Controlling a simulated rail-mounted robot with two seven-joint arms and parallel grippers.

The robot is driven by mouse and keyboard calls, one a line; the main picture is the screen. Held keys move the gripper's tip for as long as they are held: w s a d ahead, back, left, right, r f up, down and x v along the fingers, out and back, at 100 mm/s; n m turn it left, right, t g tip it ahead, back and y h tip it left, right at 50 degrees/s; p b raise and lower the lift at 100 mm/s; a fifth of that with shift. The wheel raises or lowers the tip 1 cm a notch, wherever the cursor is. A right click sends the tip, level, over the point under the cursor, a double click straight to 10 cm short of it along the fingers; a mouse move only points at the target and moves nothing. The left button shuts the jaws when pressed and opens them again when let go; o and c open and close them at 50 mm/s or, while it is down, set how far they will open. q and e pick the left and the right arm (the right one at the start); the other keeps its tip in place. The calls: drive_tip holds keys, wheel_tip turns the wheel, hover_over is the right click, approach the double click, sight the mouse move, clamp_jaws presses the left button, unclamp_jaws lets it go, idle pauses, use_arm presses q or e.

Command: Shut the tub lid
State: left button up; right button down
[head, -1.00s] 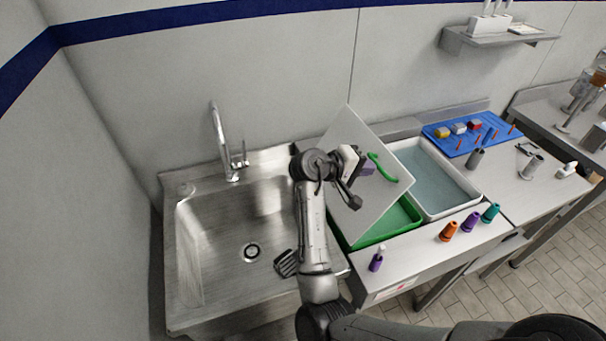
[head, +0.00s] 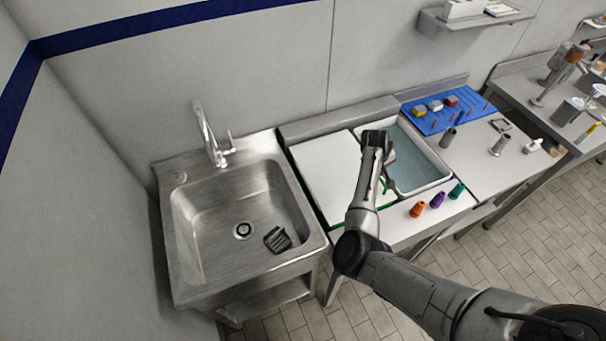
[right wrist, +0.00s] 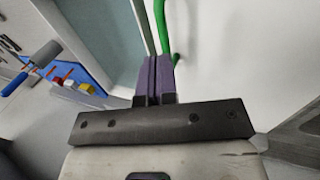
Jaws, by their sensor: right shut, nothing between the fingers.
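The white tub lid (head: 325,168) lies flat, or nearly so, over the green tub (head: 337,226), of which only a thin green edge shows in the head view. The lid's green handle (head: 382,186) is partly hidden by my right arm; it shows clearly in the right wrist view (right wrist: 161,25), above the white lid (right wrist: 225,60). My right gripper (head: 394,188) is at the lid's right side by the handle. Its purple fingers (right wrist: 156,60) are shut and empty, close beside the handle; I cannot tell if they touch it. My left gripper is out of view.
A white tub of bluish water (head: 415,165) stands right of the lid. Orange, purple and teal cones (head: 437,200) stand along the front edge. The steel sink (head: 240,220) with a dark object is at left. A blue pegboard (head: 445,112) lies behind.

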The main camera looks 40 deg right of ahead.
drive_tip(key=f, duration=0.1)
drive_tip(key=d+f+y, duration=0.1)
drive_tip(key=f, duration=0.1)
drive_tip(key=shift+s+d+f, duration=0.1)
drive_tip(key=shift+f, duration=0.05)
drive_tip(key=shift+f+t+y, duration=0.3)
drive_tip(key=shift+f+y, duration=0.2)
drive_tip(key=shift+f, duration=0.1)
drive_tip(key=shift+s+f, duration=0.15)
drive_tip(key=shift+f, duration=0.05)
drive_tip(key=shift+r, duration=0.1)
wheel_tip(320, 180, up, 15)
drive_tip(key=w+a+p, duration=0.1)
drive_tip(key=a+p, duration=0.1)
drive_tip(key=p, duration=0.3)
drive_tip(key=shift+a+p, duration=0.2)
drive_tip(key=shift+p, duration=0.15)
